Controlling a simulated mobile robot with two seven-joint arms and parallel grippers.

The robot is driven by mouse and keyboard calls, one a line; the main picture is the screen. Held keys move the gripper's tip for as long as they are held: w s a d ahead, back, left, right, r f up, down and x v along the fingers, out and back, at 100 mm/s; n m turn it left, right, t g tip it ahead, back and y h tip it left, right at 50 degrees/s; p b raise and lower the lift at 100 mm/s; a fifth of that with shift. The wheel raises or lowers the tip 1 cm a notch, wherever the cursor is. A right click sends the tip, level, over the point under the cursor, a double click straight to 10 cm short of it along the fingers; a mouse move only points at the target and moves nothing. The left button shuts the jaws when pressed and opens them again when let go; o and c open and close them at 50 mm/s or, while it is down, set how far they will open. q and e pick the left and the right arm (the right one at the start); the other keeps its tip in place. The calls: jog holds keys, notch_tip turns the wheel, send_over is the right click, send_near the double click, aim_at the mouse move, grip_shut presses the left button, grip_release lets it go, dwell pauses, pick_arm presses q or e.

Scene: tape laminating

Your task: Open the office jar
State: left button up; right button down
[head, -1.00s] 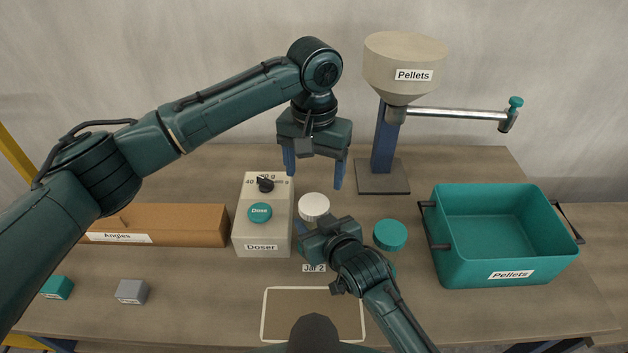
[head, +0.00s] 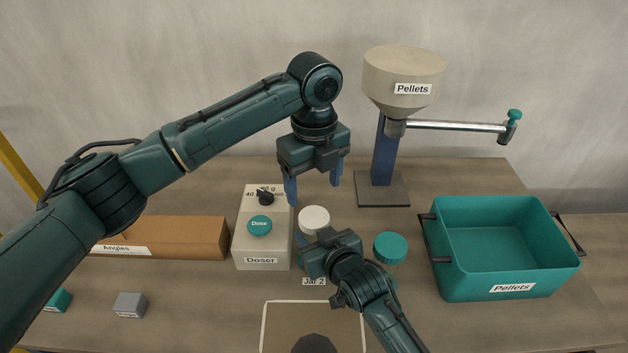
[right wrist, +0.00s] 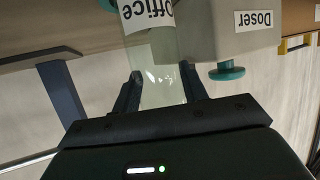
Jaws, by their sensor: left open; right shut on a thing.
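The office jar has a white lid (head: 314,217) in the head view, and most of its body is hidden behind my right gripper. In the right wrist view its clear body (right wrist: 153,75) carries a label reading "Office". My right gripper (right wrist: 157,95) is shut around the jar's body, one finger on each side. The jar stands beside the doser. My left gripper (head: 314,186) is open and empty, pointing down above the white lid, apart from it.
The doser (head: 243,245) stands left of the jar. A teal-lidded jar (head: 390,246) is to the right, near the teal Pellets bin (head: 460,282). The Pellets hopper (head: 404,75) stands behind. An Angles box (head: 180,237) lies left. A framed mat (head: 285,325) is in front.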

aim_at(314, 217)
pick_arm(q)
jog(key=shift+m, duration=0.9)
jog(key=shift+f, duration=0.2)
notch_tip(314, 217, down, 8)
jog(key=shift+r, duration=0.15)
jog(key=c, duration=1)
jog(key=n, duration=0.4)
jog(key=shift+n, duration=0.3)
jog(key=n, duration=0.5)
